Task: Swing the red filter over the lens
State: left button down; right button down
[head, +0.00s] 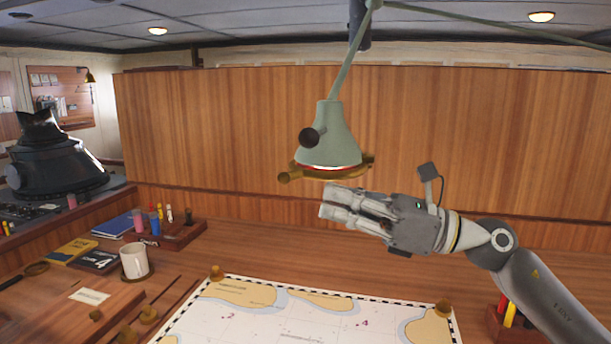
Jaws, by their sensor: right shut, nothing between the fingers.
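A grey-green lamp (329,133) hangs from a jointed arm over the chart table, with a dark knob on its side. A brass ring (327,173) with small knobs at its left and right sits at the lamp's lower rim. A thin red band (318,167) shows there, just above the ring, over a bright white lens edge. I cannot tell how far the red filter covers the lens. My right gripper (325,202) is shut and empty, just below the ring, pointing left. My left gripper is not in view.
A chart (300,318) lies on the table, with brass weights on its corners. A white mug (134,260), books (70,251) and a pen rack (165,237) stand at the left. Another pen holder (495,325) is at the lower right. A wooden panel (220,130) stands behind.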

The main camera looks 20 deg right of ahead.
jog(key=p+x, duration=0.3)
jog(key=x, duration=0.2)
jog(key=shift+w+a, duration=0.1)
dwell(0.3)
jog(key=w, duration=0.2)
jog(key=w+b, duration=0.1)
jog(key=w, duration=0.1)
jog(key=shift+a, duration=0.25)
